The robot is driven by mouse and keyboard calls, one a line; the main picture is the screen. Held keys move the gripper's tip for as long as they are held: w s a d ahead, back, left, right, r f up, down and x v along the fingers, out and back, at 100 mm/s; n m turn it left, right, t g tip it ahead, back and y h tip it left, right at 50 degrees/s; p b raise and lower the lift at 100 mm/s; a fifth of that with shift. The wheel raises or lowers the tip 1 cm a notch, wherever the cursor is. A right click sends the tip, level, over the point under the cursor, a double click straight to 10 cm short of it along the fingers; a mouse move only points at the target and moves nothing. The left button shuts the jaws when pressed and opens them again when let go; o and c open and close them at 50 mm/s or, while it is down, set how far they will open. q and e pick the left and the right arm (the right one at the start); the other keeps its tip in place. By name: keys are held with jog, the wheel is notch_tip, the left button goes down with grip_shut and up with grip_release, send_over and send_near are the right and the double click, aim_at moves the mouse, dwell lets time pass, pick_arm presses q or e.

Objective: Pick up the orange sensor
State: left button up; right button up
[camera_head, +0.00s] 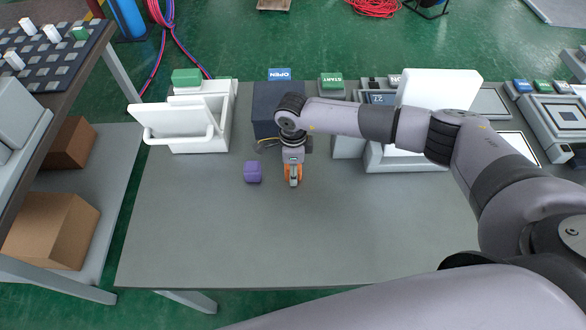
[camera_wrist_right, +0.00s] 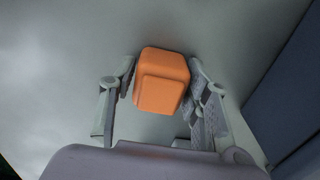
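The orange sensor (camera_wrist_right: 162,82) is a small rounded block between the fingers of my right gripper (camera_wrist_right: 161,75) in the right wrist view. One finger is on each side, close to its sides. I cannot tell whether they touch it. In the head view, my right gripper (camera_head: 293,182) points down at the grey table, and orange parts of the sensor (camera_head: 287,172) show around a finger that hides its middle. I cannot tell whether the sensor rests on the table. My left gripper is not in view.
A purple block (camera_head: 252,171) sits just left of my right gripper on the grey table (camera_head: 200,240). A dark blue box (camera_head: 264,108) stands close behind. A white container with a handle (camera_head: 187,130) stands at the back left. The table front is clear.

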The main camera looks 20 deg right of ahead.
jog(key=c, duration=0.8)
jog(key=shift+o, duration=0.2)
jog(key=shift+r, duration=0.1)
